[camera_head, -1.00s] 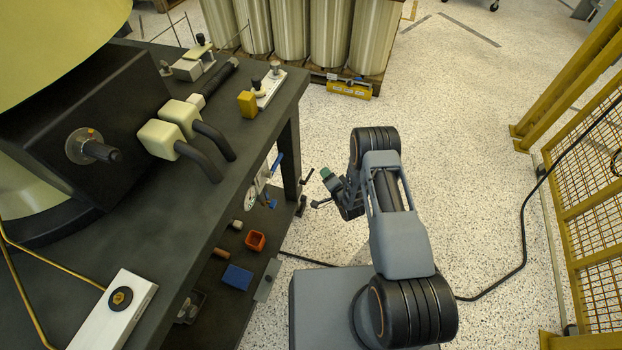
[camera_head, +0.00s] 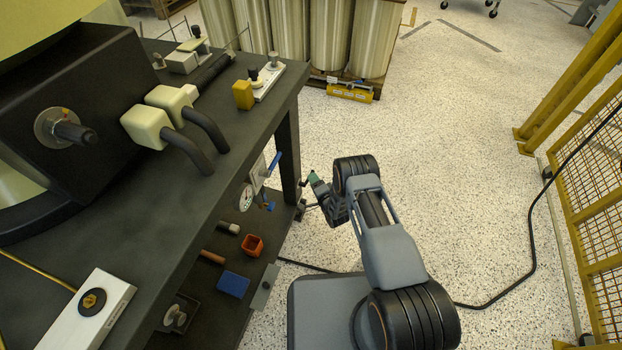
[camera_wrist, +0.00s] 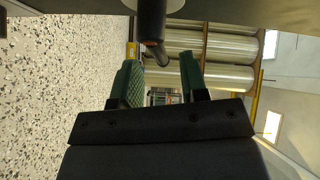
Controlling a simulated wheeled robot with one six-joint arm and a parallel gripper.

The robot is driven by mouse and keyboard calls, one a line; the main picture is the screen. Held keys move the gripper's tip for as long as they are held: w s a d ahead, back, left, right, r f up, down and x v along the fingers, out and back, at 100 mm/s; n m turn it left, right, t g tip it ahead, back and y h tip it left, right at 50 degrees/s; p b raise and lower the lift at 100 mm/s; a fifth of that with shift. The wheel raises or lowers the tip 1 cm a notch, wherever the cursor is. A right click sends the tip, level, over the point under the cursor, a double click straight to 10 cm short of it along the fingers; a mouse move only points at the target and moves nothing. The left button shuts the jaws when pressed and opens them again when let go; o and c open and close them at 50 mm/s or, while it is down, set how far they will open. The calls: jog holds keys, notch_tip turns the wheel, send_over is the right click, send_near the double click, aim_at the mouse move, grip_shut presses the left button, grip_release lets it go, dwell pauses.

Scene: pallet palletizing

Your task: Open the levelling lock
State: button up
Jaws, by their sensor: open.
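My gripper (camera_wrist: 159,70) shows in the wrist view with its two green-padded fingers apart. A dark lever with a reddish-brown band (camera_wrist: 152,40) comes down from the top edge and reaches between the fingertips. It may be the levelling lock's handle; I cannot tell whether either finger touches it. In the head view my gripper (camera_head: 314,190) is low beside the table's front leg, next to a small dark handle (camera_head: 304,181). My wrist hides part of the fingers there.
The dark table (camera_head: 215,185) stands left, with a lower shelf holding an orange cup (camera_head: 252,245) and a blue box (camera_head: 233,285). Tall rolls on a pallet (camera_head: 330,35) stand behind. A yellow mesh fence (camera_head: 590,190) is at right; speckled floor between is free, except for a black cable (camera_head: 530,250).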

jog(key=shift+b+x, duration=0.45)
jog(key=shift+x, duration=1.2)
grip_shut()
